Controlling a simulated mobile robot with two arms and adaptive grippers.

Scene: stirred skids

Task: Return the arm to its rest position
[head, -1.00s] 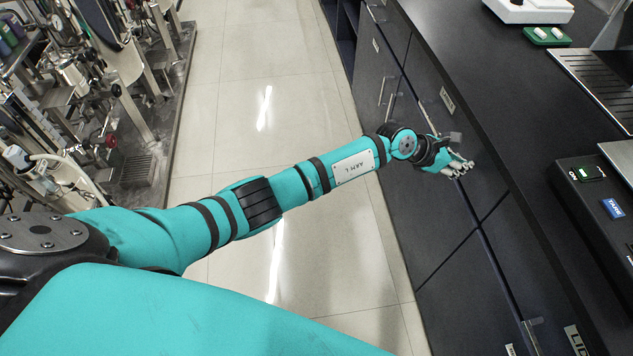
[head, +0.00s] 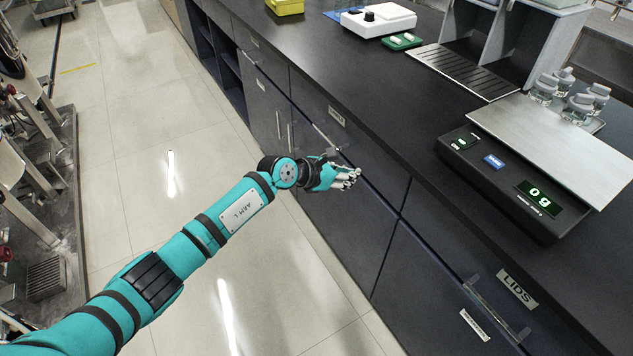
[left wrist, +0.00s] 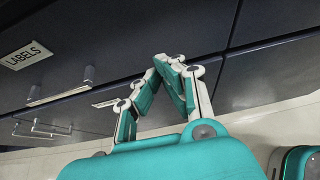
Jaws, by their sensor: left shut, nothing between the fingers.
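My left arm (head: 205,235) is teal with black bands and reaches out from the lower left in the head view. Its left gripper (head: 352,178) is in front of the dark drawer fronts, below the counter's edge. In the left wrist view the left gripper (left wrist: 168,62) has its fingertips together, with nothing between them. Drawer fronts and a handle (left wrist: 60,95) lie behind it, with a LABELS plate (left wrist: 28,54). I cannot tell how large the gap to the drawers is. My right gripper is in neither view.
The dark counter (head: 370,100) carries a scale (head: 500,180) reading 0 g, several glass bottles (head: 570,95), a white device (head: 378,19) and a green tray (head: 402,41). A drawer marked LIDS (head: 518,291) is at the lower right.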

